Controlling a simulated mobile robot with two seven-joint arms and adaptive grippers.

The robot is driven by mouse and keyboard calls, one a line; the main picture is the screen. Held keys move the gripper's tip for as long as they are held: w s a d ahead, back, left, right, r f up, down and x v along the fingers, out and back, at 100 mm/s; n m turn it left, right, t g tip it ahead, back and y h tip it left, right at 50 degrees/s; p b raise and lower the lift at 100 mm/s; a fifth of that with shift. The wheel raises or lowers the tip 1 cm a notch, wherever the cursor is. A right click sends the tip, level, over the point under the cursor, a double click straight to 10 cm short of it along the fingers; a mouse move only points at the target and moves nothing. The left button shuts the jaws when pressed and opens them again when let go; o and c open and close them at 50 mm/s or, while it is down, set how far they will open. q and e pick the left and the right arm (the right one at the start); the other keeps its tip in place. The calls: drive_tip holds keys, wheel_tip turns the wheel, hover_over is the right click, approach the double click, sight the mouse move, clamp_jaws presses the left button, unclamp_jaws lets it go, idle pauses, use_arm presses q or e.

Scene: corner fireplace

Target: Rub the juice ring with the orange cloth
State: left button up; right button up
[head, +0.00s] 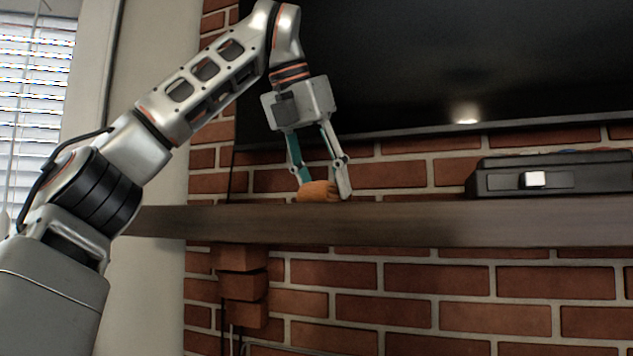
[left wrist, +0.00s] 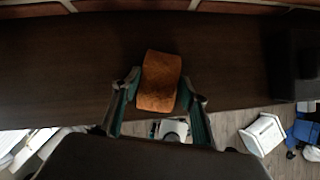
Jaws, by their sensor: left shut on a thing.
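The orange cloth (head: 315,192) is a small folded pad on the dark wooden mantel shelf (head: 400,222). My left gripper (head: 324,192) points down at the shelf and is shut on the cloth. In the left wrist view the cloth (left wrist: 159,82) sits between the two fingertips of the left gripper (left wrist: 159,90), over the dark shelf top (left wrist: 70,75). I cannot tell whether the cloth presses on the shelf or hangs just above it. I see no juice ring in either view; it may be hidden under the cloth or too faint on the dark wood. My right gripper is not in view.
A black box (head: 550,175) stands on the shelf at the right. A large dark screen (head: 440,60) hangs on the brick wall (head: 390,280) above the shelf. The shelf between the cloth and the box looks clear. The floor shows far below the shelf's front edge.

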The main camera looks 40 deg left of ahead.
use_arm(q)
drive_tip(key=shift+d, duration=0.15)
drive_tip(key=shift+w+d, duration=0.25)
drive_tip(key=shift+d, duration=0.55)
drive_tip(key=shift+w+d, duration=0.25)
drive_tip(key=shift+d, duration=0.5)
drive_tip(key=shift+a, duration=0.15)
